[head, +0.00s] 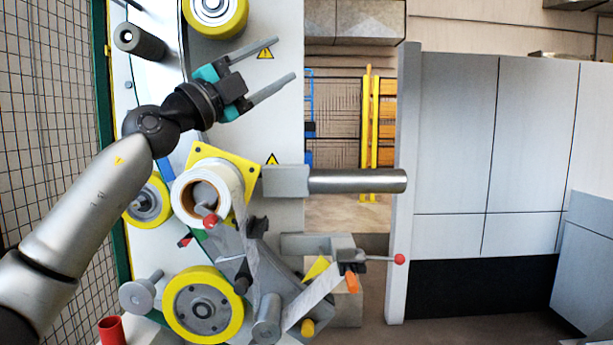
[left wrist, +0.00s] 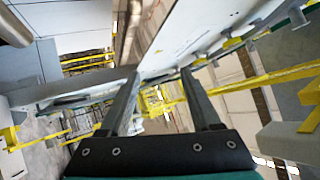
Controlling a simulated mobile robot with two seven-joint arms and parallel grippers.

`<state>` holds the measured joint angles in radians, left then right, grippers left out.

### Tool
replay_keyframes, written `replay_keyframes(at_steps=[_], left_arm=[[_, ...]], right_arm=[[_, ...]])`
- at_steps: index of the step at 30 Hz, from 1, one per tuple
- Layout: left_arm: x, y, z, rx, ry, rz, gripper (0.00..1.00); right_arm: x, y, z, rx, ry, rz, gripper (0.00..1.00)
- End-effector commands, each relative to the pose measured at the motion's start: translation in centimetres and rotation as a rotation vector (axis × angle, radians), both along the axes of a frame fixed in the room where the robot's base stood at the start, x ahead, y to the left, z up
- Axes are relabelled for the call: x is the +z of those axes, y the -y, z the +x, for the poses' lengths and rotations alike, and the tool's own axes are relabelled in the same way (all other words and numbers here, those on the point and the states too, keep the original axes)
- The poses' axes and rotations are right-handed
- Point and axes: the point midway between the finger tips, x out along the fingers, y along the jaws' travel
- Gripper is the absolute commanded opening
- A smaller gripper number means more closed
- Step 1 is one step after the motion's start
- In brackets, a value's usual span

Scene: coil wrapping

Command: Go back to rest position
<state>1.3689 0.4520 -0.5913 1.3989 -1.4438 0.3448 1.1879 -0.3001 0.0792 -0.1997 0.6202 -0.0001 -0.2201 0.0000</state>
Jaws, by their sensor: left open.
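My left gripper (head: 284,65) is open and empty in the head view, raised in front of the wrapping machine's pale panel (head: 285,120), above the white roll. Its two long grey fingers point up and to the right. In the left wrist view the fingers (left wrist: 158,80) stand apart with nothing between them. A white roll with a brown core (head: 203,190) sits on the machine below my left gripper, apart from it. A bare metal cylinder (head: 357,181) sticks out to the right of the roll. My right gripper is not in view.
Yellow-rimmed wheels (head: 202,305) and a red-knobbed lever (head: 378,259) stand on the lower machine. A wire mesh fence (head: 50,120) runs along the left. A large grey cabinet (head: 490,150) fills the right. Yellow posts (head: 366,130) stand farther back.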

Motion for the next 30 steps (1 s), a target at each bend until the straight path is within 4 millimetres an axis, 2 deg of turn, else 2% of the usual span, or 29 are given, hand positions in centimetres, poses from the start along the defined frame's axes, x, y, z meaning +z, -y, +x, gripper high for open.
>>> replay_keyframes(at_steps=[1,5,8,14,20,23,26,30], left_arm=[[-1.6,0.3,0.0,-0.019,-0.009,-0.054,0.64],[-4.6,-0.1,-0.2,-0.036,-0.028,-0.21,0.64],[-7.2,-1.1,-0.1,-0.023,-0.061,-0.335,0.64],[-13.6,-4.0,0.1,0.061,-0.178,-0.573,0.64],[-21.9,-7.5,0.0,0.208,-0.36,-0.776,0.64],[-26.8,-9.1,-0.6,0.298,-0.474,-0.856,0.64],[-32.0,-10.6,-1.7,0.398,-0.601,-0.921,0.64],[-39.5,-12.2,-4.2,0.541,-0.799,-0.98,0.64]], right_arm=[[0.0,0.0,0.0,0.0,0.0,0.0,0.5],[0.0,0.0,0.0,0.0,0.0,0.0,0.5],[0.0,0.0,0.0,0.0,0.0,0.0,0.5],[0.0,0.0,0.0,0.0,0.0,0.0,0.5],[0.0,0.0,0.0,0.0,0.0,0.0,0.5],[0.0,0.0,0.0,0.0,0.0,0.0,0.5],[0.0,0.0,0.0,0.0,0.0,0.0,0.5],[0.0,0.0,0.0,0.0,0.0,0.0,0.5]])
